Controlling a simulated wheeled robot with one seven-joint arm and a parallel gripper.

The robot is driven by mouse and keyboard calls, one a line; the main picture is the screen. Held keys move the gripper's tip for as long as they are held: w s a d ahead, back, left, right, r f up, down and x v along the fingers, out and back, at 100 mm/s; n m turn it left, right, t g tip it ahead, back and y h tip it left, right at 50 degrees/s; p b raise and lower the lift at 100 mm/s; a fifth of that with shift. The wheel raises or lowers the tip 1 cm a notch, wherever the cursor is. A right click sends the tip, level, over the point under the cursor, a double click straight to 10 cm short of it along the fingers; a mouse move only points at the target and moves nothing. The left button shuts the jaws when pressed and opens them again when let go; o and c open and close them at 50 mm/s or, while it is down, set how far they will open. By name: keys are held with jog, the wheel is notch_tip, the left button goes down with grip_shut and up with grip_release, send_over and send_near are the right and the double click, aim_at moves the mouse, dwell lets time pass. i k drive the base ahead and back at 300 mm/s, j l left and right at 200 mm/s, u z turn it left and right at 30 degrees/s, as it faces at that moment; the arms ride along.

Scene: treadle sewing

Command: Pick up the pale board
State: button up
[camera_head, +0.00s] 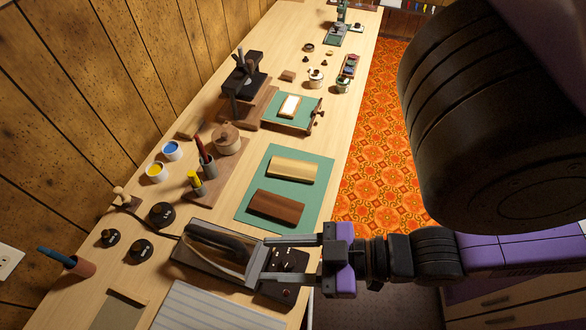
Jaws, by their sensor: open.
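The pale board (292,169) lies flat on the far part of a green mat (310,200). A dark brown board (277,207) lies nearer on the same mat, apart from the pale one. My gripper (262,259) reaches in from the right, just on the near side of the mat, with its fingers pointing left. Its two fingers are apart and nothing shows between them as held. It is over or in front of a dark device (183,253) with a curved part, which it partly hides. I cannot tell its height above the device.
A green-topped tray (310,112) with a small pale block stands beyond the mat. A pen cup (208,167), a round wooden pot (226,140) and paint pots (172,150) stand to the left. A striped sheet (215,308) lies in front. My arm blocks the right.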

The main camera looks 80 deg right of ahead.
aim_at(287, 167)
jog(key=k+l+z, duration=0.1)
jog(key=l, duration=0.25)
jog(key=k+l+z, duration=0.1)
jog(key=l, duration=0.2)
jog(key=k+l+z, duration=0.15)
jog(key=k, duration=0.25)
jog(key=k+l+z, duration=0.1)
jog(key=k+l, duration=0.2)
jog(key=k, duration=0.1)
